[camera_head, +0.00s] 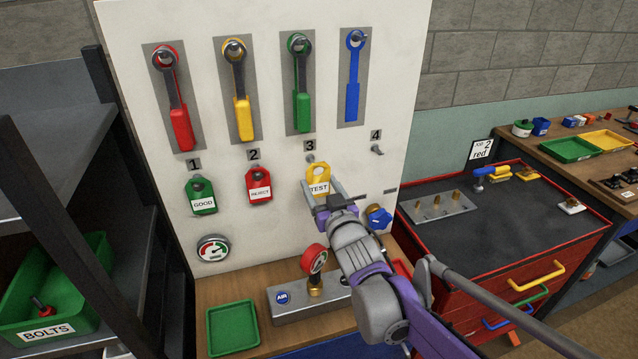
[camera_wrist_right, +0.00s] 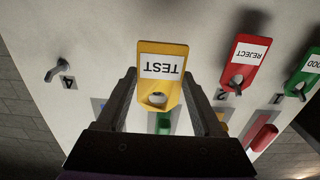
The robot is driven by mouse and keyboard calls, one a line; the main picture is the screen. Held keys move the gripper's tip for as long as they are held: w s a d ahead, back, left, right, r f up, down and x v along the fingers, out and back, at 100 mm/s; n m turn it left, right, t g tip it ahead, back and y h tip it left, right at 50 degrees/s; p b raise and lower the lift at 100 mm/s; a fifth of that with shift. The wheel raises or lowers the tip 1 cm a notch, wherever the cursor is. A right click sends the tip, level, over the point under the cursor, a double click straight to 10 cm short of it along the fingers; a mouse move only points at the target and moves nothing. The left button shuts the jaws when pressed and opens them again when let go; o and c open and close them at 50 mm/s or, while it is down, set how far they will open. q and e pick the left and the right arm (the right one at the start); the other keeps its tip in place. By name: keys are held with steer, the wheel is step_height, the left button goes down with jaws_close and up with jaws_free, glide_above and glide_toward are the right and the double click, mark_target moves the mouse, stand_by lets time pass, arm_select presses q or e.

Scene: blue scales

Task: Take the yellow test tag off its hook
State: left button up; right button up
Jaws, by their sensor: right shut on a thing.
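The yellow TEST tag (camera_head: 318,180) is in front of the white panel, just below the hook marked 3 (camera_head: 310,158). That hook shows bare above the tag, and the tag appears clear of it. My right gripper (camera_head: 325,199) is shut on the tag from below. In the right wrist view the yellow tag (camera_wrist_right: 163,72) stands out between the fingers of my right gripper (camera_wrist_right: 162,100), its lettering upside down and its hole visible. Hook 3 cannot be made out there. My left gripper is not in view.
A green GOOD tag (camera_head: 202,197) and a red REJECT tag (camera_head: 259,186) hang to the left. Hook 4 (camera_head: 377,150) is empty. Below are a gauge on a metal block (camera_head: 290,302) and a green tray (camera_head: 232,328). A blue knob (camera_head: 379,217) sits right of the gripper.

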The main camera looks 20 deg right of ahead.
mark_target(319, 182)
steer(key=shift+s+r, duration=0.1)
steer(key=shift+s, duration=1.65)
